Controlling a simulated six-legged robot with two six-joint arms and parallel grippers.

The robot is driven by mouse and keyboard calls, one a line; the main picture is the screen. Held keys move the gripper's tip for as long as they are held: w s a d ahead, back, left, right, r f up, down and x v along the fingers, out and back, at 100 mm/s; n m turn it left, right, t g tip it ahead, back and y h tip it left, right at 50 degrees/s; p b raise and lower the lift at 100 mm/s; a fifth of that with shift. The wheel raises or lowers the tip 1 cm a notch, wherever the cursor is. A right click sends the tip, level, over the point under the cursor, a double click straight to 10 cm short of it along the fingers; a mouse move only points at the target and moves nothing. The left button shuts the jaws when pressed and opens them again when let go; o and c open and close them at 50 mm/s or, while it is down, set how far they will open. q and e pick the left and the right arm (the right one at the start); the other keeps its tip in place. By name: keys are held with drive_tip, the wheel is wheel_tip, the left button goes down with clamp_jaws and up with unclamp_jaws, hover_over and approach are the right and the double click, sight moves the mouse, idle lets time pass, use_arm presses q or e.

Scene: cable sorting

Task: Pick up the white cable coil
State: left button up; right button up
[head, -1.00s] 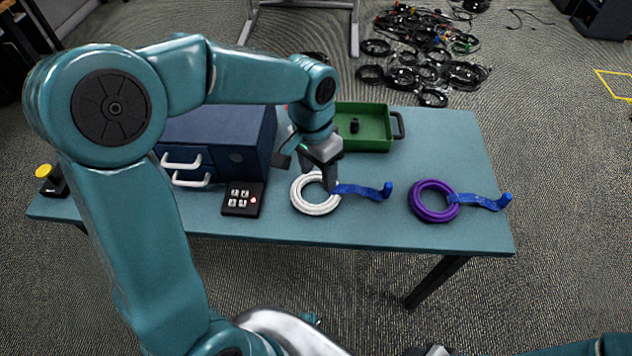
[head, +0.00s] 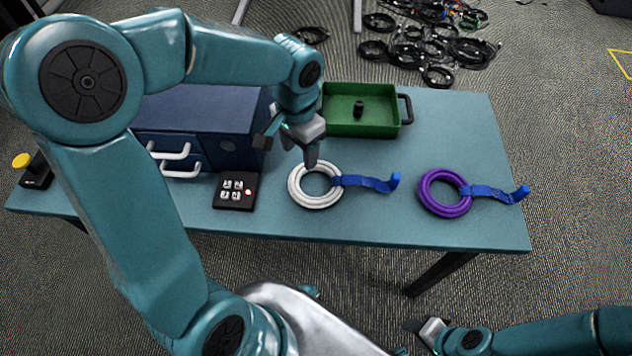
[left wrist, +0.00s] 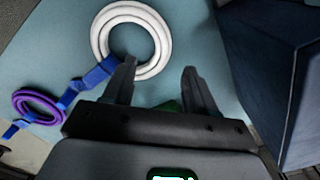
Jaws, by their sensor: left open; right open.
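The white cable coil (head: 295,189) lies flat on the table, with a blue strap (head: 366,183) running from its right side. My left gripper (head: 311,160) is just above the coil's far edge, open and empty. In the left wrist view the coil (left wrist: 97,36) lies beyond the fingertips. The left gripper (left wrist: 158,70) shows there with its fingers apart, one fingertip overlapping the coil's near rim in the picture. I cannot tell whether it touches. My right gripper (head: 425,327) is at the bottom of the head view, apart from the table and empty.
A purple coil (head: 428,203) with a blue strap lies to the right. A green tray (head: 380,129) holding a small black object stands behind. A blue drawer box (head: 210,110) and a black keypad (head: 236,204) are at left. The table's (head: 400,228) front strip is clear.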

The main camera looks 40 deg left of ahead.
sight(302, 168)
use_arm(q)
drive_tip(key=f, duration=0.4)
drive_tip(key=f+b, duration=0.1)
drive_tip(key=f, duration=0.1)
drive_tip(key=shift+w+f, duration=0.25)
drive_tip(key=shift+f, duration=0.1)
clamp_jaws()
